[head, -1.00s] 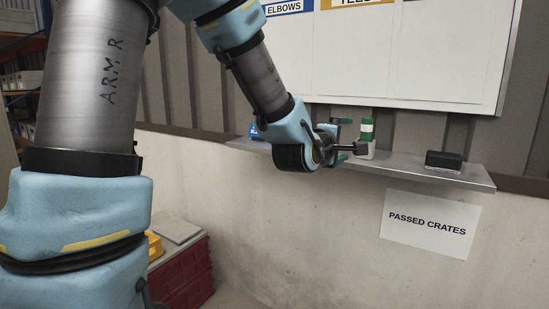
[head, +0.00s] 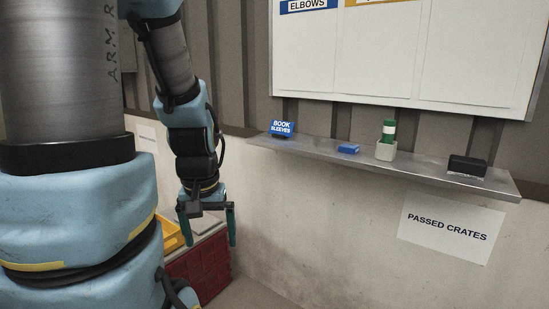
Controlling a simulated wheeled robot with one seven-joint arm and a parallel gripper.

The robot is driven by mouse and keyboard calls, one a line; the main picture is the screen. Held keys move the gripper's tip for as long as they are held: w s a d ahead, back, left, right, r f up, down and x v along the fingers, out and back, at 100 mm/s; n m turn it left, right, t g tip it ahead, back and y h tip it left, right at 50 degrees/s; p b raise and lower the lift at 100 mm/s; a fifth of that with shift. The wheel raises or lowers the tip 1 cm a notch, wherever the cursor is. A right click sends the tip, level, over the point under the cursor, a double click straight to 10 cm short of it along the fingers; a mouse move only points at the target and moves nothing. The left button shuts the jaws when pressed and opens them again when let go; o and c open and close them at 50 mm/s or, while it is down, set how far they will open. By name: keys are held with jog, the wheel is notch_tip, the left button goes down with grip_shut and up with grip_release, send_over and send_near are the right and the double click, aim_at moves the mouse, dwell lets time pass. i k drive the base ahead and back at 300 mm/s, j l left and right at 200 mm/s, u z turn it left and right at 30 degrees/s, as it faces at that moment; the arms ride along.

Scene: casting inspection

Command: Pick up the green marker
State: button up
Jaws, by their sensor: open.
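The green marker (head: 388,129) has a white band and stands upright in a small pale holder (head: 386,151) on the metal shelf. My gripper (head: 207,234) hangs fingers down, to the left of the shelf and lower than it, well apart from the marker. Its two dark green fingers are spread, with nothing seen between them.
A whiteboard (head: 440,50) hangs above. Red crates (head: 207,268) and a yellow bin (head: 168,236) are below my gripper.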

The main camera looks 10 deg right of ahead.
aim_at(389, 127)
jog(key=z, duration=1)
